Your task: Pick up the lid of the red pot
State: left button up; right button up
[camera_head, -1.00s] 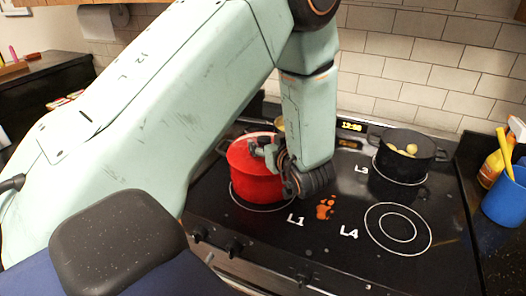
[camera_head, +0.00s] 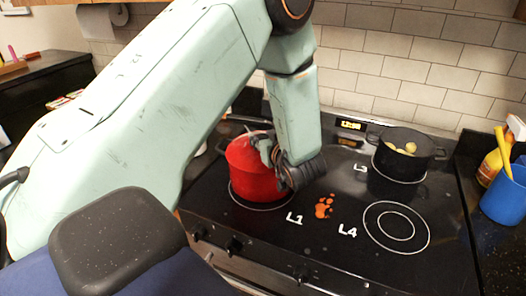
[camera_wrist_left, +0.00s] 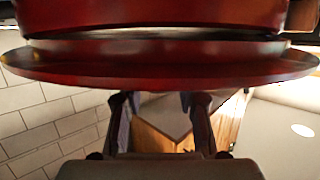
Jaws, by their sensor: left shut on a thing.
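The red pot (camera_head: 254,182) stands on the front left burner, marked L1, partly behind my left arm. Its lid is largely hidden by my arm in the head view. In the left wrist view, the lid's wide red rim (camera_wrist_left: 160,70) spans the picture, with the red pot's side (camera_wrist_left: 160,18) just beyond it. My left gripper (camera_head: 268,153) is at the top of the pot, shut on the lid. In the wrist view its fingers (camera_wrist_left: 158,100) reach behind the lid's rim, so the grasped part is hidden. My right gripper is out of view.
A black pot (camera_head: 405,160) with yellowish food stands on the back right burner. The front right burner (camera_head: 397,227) is empty. A blue cup (camera_head: 504,200) and a yellow bottle (camera_head: 492,165) stand right of the stove. A tiled wall (camera_head: 420,65) is behind.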

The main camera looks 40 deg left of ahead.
aim_at(263, 137)
pick_arm(q)
jog(key=shift+s, duration=0.1)
grip_shut()
jog(key=shift+r, duration=0.45)
notch_tip(263, 137, up, 8)
jog(key=shift+r+p, duration=0.25)
jog(key=shift+p, duration=0.05)
jog(key=shift+r, duration=0.25)
